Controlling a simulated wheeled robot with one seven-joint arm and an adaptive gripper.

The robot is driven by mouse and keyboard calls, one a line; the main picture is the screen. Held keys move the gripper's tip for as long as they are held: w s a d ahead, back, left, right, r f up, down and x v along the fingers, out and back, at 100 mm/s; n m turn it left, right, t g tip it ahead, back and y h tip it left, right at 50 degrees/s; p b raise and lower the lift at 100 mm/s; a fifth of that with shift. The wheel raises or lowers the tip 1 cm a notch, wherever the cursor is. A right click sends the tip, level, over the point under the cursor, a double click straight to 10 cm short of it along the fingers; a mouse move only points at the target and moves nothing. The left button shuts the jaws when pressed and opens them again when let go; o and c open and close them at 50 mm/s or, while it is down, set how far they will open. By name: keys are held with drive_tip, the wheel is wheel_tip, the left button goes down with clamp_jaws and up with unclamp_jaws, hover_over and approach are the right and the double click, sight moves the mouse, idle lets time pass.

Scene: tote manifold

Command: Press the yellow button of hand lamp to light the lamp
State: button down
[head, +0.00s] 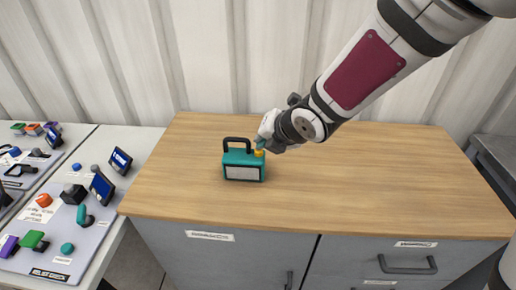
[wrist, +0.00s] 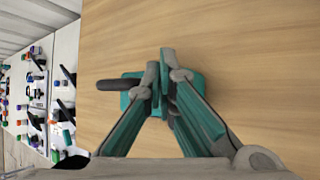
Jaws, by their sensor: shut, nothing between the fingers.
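The hand lamp (head: 243,166) is a teal box with a black handle and a pale front panel. It stands upright on the wooden cabinet top. Its yellow button (head: 259,153) is on the top right of the body. My gripper (head: 260,144) is shut, with its fingertips right at the button from above; I cannot tell if they touch or press it. In the wrist view, the gripper fingers (wrist: 166,65) cover much of the lamp (wrist: 131,97), and the button is hidden. The front panel looks pale grey, and I cannot tell if it is lit.
The wooden top (head: 350,190) is otherwise clear. A white table (head: 118,215) at the left holds grey boards with several coloured knobs, handles and small screens. A corrugated wall (head: 215,60) stands behind. A grey surface (head: 497,155) is at the right edge.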

drive_tip(key=shift+f+b, duration=0.2)
drive_tip(key=shift+b, duration=0.1)
drive_tip(key=shift+f+b, duration=0.3)
drive_tip(key=shift+b, duration=0.1)
drive_tip(key=shift+r, duration=0.1)
idle(0.4)
drive_tip(key=shift+r+p, duration=0.35)
drive_tip(key=shift+r, duration=0.05)
wheel_tip(320, 180, up, 6)
drive_tip(key=p, duration=0.6)
idle(0.5)
